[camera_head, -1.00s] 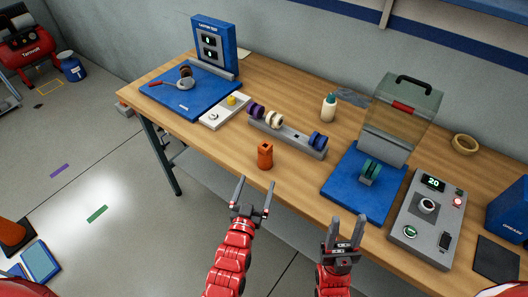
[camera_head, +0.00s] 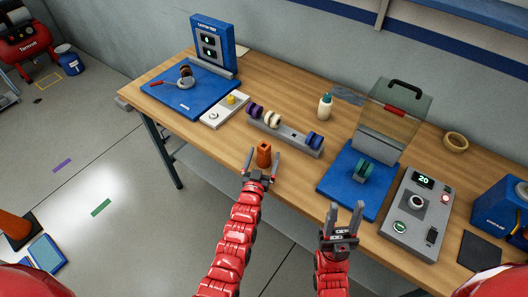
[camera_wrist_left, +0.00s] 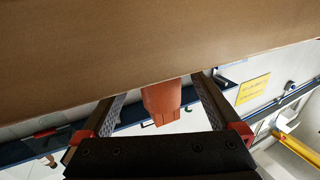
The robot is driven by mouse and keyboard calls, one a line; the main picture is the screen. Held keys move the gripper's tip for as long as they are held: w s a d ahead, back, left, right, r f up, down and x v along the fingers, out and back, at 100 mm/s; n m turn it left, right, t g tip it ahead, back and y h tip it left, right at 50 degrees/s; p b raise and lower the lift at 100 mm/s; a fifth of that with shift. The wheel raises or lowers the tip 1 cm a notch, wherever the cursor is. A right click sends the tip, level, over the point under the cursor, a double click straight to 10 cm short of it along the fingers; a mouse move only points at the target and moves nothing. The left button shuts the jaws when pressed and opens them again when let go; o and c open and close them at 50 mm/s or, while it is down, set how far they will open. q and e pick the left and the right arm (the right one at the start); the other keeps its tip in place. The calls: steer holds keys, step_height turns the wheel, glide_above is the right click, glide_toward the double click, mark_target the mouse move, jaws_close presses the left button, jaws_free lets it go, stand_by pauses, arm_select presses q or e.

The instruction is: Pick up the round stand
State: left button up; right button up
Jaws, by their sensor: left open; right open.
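The round stand appears to be the orange upright cylinder (camera_head: 263,154) with a notched top, near the table's front edge. My left gripper (camera_head: 262,158) is open, with one finger on each side of the stand. In the left wrist view the orange stand (camera_wrist_left: 162,100) shows between the two spread fingers, with gaps on both sides. My right gripper (camera_head: 347,212) is open and empty at the table's front edge, below the blue mat.
A grey rack (camera_head: 288,133) with purple, cream and blue rolls lies just behind the stand. A blue base (camera_head: 340,192) with a clear-lidded guard stands to the right, beside a grey control box (camera_head: 405,232). A white bottle (camera_head: 325,107) stands behind.

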arm_select(q)
steer(key=shift+w+d, duration=0.1)
steer(key=shift+w, duration=0.25)
jaws_close()
stand_by(0.3)
